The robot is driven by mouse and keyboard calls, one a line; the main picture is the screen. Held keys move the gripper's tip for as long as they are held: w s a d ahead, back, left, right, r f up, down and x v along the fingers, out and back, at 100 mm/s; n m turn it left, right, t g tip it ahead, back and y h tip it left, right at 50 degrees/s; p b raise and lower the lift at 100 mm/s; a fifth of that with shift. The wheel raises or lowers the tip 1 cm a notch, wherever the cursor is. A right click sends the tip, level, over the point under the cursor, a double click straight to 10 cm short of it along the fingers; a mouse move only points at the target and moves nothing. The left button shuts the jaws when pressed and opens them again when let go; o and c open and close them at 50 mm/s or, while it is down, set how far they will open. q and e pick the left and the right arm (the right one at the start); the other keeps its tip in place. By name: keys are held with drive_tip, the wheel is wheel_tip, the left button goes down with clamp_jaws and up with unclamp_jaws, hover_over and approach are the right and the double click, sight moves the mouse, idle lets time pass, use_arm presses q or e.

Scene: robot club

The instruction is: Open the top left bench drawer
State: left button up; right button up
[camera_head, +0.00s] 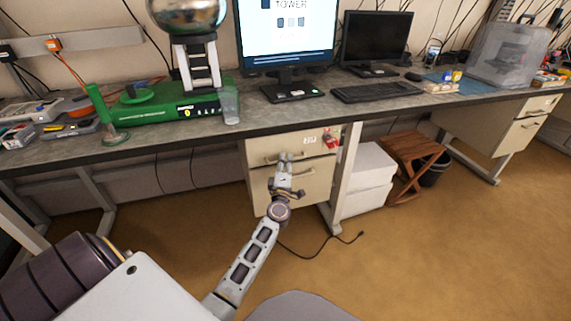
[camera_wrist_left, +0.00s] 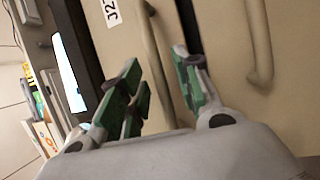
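The top left bench drawer (camera_head: 258,147) is the upper cream front under the bench's left part; it looks closed. My left gripper (camera_head: 285,157) is in front of it at handle height and covers part of the handle. In the left wrist view, the gripper (camera_wrist_left: 160,88) is open, its green-padded fingers apart. The top drawer's bar handle (camera_wrist_left: 152,50) runs between the two fingers in the picture; I cannot tell whether they touch it. The lower drawer's handle (camera_wrist_left: 260,45) is to the right of the fingers. My right gripper is not in view.
The grey bench top (camera_head: 150,147) overhangs the drawers. A bench leg (camera_head: 345,180) and white boxes (camera_head: 367,182) stand just right of the drawers, then a wooden stool (camera_head: 413,150). A black cable (camera_head: 318,256) lies on the otherwise open floor in front.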

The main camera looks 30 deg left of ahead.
use_arm(q)
clamp_jaws()
idle(0.3)
